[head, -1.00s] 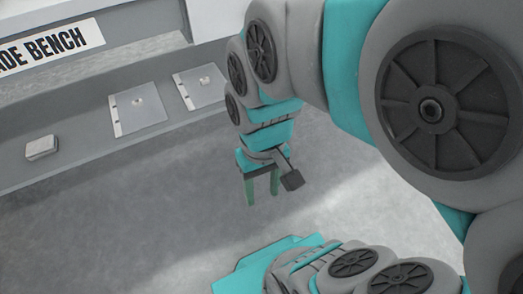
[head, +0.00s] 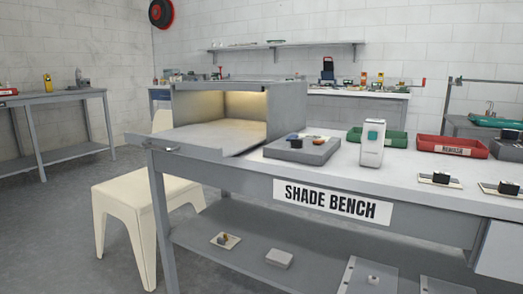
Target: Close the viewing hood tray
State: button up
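The viewing hood (head: 288,103) is a grey box, lit warm yellow inside, on the left end of the shade bench. Its tray (head: 195,143) is a flat grey panel that sticks out of the hood's open front, toward me and to the left. The tray's front edge reaches the bench's front left corner. A small dark handle (head: 160,147) sits on that front edge. My gripper is not in this view.
A grey block with small parts (head: 302,150) and a white device (head: 373,142) stand right of the hood. A cream stool (head: 125,205) stands at the bench's left end. The floor at lower left (head: 60,240) is clear.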

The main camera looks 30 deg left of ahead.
aim_at(209, 143)
jog(key=u, duration=1.95)
